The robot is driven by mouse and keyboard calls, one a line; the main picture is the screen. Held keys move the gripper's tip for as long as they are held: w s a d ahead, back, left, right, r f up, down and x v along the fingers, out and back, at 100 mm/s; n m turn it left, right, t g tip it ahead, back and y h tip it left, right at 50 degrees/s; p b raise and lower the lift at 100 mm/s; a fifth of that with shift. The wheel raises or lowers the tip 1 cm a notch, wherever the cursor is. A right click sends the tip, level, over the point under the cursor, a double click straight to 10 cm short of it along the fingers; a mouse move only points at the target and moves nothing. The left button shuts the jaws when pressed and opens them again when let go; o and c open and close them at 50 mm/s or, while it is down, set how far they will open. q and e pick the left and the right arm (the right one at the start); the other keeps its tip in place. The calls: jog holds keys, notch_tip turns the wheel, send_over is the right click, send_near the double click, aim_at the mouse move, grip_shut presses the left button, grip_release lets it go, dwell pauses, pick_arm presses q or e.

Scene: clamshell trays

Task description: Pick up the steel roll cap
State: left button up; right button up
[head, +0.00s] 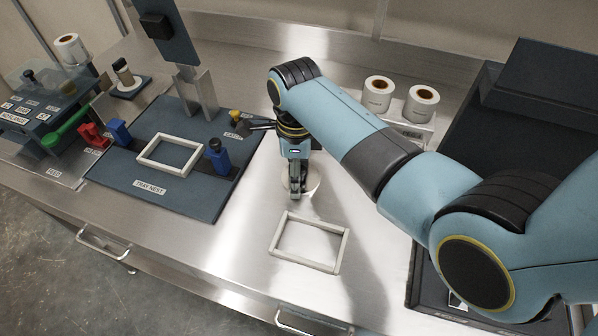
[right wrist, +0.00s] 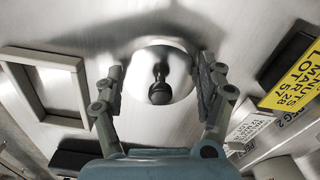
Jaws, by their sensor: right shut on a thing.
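The steel roll cap (right wrist: 178,62) is a pale, shiny round disc with a dark knob at its middle. In the right wrist view it sits between the two fingers of my right gripper (right wrist: 161,85), which is shut on it. In the head view my right gripper (head: 296,190) points down over the counter, and the cap (head: 313,181) shows partly behind it. Whether the cap rests on the counter or is slightly off it I cannot tell. My left gripper is not in view.
A white rectangular frame (head: 341,250) lies on the counter just in front of the gripper. The blue tray nest board (head: 190,203) is to the left. Two label rolls (head: 379,94) (head: 421,104) stand behind, and a dark machine (head: 535,110) is at the right.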

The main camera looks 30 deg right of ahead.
jog(key=shift+r, duration=0.45)
notch_tip(320, 180, up, 3)
jog(key=shift+w+r, duration=0.1)
jog(key=s+d+r, duration=0.1)
jog(key=s+r, duration=0.6)
jog(key=s, duration=0.4)
jog(key=shift+s+d, duration=0.15)
jog(key=shift+s, duration=0.25)
jog(key=shift+f, duration=0.1)
